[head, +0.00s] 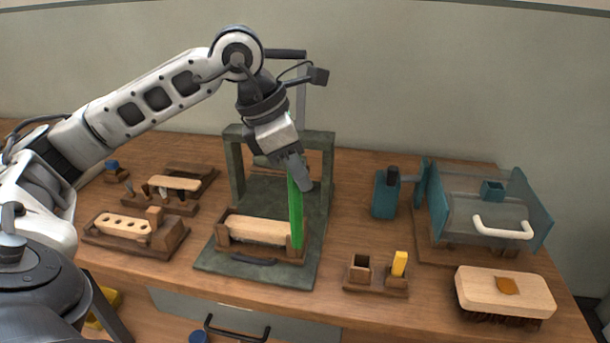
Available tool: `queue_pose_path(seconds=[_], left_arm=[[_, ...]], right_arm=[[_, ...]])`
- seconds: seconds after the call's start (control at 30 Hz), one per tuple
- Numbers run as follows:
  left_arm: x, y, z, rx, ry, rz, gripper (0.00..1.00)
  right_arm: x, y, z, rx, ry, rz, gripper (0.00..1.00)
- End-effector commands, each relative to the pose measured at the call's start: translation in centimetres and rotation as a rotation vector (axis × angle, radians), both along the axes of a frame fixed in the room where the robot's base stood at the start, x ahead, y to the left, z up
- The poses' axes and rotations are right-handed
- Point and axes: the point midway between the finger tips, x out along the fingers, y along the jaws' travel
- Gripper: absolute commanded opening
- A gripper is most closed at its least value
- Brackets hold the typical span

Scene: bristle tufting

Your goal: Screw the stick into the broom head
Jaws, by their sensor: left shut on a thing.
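A green stick (296,212) stands nearly upright in the middle of the table. My left gripper (301,178) is shut on its upper part, coming down from above. A pale wooden block (257,230), which looks like the broom head, lies in a brown holder on a dark green base plate (215,262). The stick's lower end overlaps the right end of this holder; I cannot tell whether it is in a hole, touching, or just in front. No hole shows in the block. My right gripper is out of view.
A dark green frame (236,165) stands behind the holder. At left are wooden racks and a block with several holes (123,225). At right are a teal clear-walled box (433,205), a bristled wooden brush (505,290) and a small holder with a yellow piece (399,263).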

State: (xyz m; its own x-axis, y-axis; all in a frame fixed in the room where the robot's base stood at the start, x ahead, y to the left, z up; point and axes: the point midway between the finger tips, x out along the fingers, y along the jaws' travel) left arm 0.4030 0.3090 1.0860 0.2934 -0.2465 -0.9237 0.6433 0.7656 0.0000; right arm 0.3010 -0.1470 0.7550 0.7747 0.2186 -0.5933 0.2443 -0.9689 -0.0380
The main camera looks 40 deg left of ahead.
Motion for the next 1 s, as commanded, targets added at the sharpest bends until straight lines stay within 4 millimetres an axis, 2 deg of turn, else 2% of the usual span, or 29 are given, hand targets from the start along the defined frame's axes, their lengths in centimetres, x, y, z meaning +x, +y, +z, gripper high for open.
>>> queue_pose_path(seconds=[0.4,0.57,0.67,0.77,1.0], left_arm=[[0.0,0.0,0.0,0.0,0.0,-0.008,0.0],[0.2,-0.9,-1.2,-0.003,0.002,-0.155,0.0],[0.4,-2.3,-2.8,-0.005,0.003,-0.382,0.0],[0.6,-4.3,-4.7,-0.008,0.001,-0.69,0.0],[0.1,-9.1,-8.8,-0.001,0.002,-1.534,0.0]], right_arm=[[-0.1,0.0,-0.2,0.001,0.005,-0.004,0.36],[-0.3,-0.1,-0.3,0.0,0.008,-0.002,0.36],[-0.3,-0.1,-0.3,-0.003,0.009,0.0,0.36],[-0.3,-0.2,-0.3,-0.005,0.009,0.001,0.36],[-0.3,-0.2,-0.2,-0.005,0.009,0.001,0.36]])
